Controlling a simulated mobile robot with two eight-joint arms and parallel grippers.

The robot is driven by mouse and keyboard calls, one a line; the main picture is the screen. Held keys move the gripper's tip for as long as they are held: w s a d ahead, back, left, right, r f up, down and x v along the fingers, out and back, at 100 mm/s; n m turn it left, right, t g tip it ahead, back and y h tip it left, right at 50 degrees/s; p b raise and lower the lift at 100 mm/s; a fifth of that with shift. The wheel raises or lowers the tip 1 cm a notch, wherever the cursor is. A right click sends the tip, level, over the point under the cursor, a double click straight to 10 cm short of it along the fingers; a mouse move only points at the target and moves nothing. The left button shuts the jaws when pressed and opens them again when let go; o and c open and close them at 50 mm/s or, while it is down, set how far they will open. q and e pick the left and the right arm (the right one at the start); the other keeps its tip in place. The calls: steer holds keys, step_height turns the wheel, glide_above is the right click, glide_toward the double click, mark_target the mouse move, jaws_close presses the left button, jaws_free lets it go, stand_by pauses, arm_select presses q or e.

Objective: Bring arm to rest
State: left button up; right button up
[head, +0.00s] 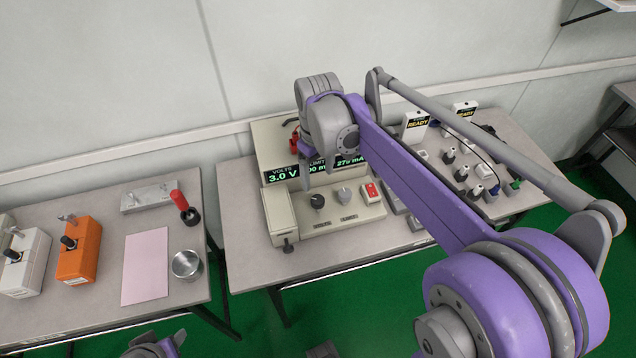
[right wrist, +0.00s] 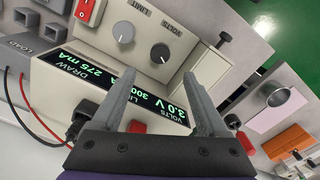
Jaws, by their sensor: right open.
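My right arm (head: 420,180) reaches in from the right in the head view, over the bench with the power supply. My right gripper (head: 316,170) hangs in front of the supply's display, partly hidden by its own wrist. In the right wrist view the gripper (right wrist: 158,64) has its fingers apart with nothing between them. The bench power supply (head: 325,222) stands below and behind it, its display (right wrist: 140,92) reading 3.0 V and 275 mA. Part of my left arm (head: 152,347) shows at the bottom edge of the head view; its jaws cannot be made out.
The left table holds an orange tester (head: 80,250), a pink sheet (head: 146,266), a metal cup (head: 187,264) and a red-handled tool (head: 181,203). White READY units (head: 416,126) and several small connectors stand right of the supply. A gap over green floor separates the tables.

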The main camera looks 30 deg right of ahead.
steer(key=shift+r, duration=0.6)
steer(key=s+a+f+m+t+p, duration=0.1)
steer(key=s+a+t+p, duration=0.1)
steer(key=s, duration=0.5)
steer(key=s+a+f+m+t+p, duration=0.1)
steer(key=s+a+t+p, duration=0.1)
steer(key=s+a, duration=0.3)
steer(key=s+t, duration=0.1)
steer(key=s, duration=0.2)
steer(key=shift+s+f+m, duration=0.2)
steer(key=shift+f+m, duration=0.1)
steer(key=shift+f, duration=0.05)
steer(key=shift+c, duration=0.3)
